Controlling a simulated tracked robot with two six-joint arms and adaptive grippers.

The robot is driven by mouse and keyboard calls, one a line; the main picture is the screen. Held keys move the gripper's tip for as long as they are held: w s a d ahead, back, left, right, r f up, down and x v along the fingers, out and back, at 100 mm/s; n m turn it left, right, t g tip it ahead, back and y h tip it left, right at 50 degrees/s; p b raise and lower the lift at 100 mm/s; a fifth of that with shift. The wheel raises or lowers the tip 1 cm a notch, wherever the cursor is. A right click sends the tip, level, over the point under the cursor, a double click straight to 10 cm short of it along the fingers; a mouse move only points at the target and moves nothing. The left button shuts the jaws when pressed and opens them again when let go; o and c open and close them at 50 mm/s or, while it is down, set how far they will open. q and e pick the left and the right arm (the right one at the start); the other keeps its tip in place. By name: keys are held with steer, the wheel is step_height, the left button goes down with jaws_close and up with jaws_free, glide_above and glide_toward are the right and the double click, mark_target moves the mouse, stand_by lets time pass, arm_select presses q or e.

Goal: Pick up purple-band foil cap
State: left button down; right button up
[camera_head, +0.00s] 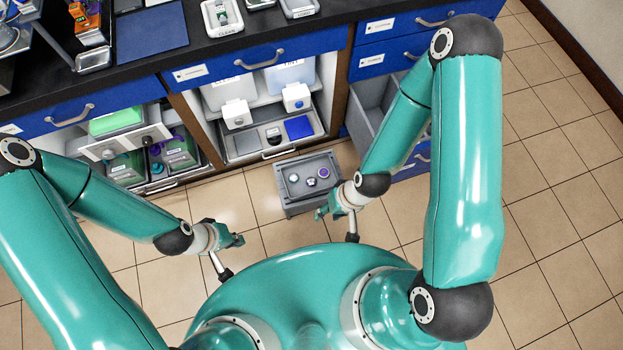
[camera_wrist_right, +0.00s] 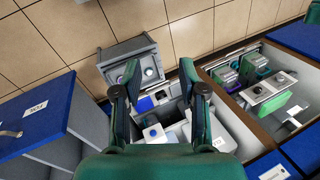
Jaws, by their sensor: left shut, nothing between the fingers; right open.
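The purple-band foil cap (camera_head: 324,172) is a small round piece with a purple edge. In the head view it lies on the top of a grey box-like stand (camera_head: 288,192), beside two other small round pieces. My right gripper (camera_head: 320,213) is open and empty, just in front of the stand and apart from the cap. My left gripper (camera_head: 240,240) is shut and empty over the floor, left of the stand.
Two small round pieces, one greyish (camera_head: 294,178) and one dark with a light top (camera_head: 311,183), lie near the cap. Behind are a black counter with blue drawers, a pulled-out tray (camera_head: 245,146), and open grey drawer (camera_head: 372,98). Tiled floor (camera_head: 540,170) is free at right.

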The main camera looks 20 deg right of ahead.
steer(key=shift+o, duration=1)
steer(key=shift+w+f, duration=0.1)
steer(key=shift+f, duration=0.1)
steer(key=n+h+b, duration=0.4)
steer(key=n+b, duration=0.3)
steer(key=b, duration=2.4)
glide_above(311, 180)
step_height(311, 180, down, 25)
steer(key=shift+g, duration=0.3)
steer(key=f+b, duration=0.1)
steer(key=f, duration=0.4)
steer(key=f+b, duration=0.1)
steer(key=f, duration=0.4)
steer(key=shift+w+a+f, duration=0.15)
steer(key=shift+w+f, duration=0.05)
steer(key=shift+f, duration=0.1)
steer(key=shift+s+f+b, duration=0.15)
steer(key=shift+f+b, duration=1.15)
steer(key=shift+f, duration=1.35)
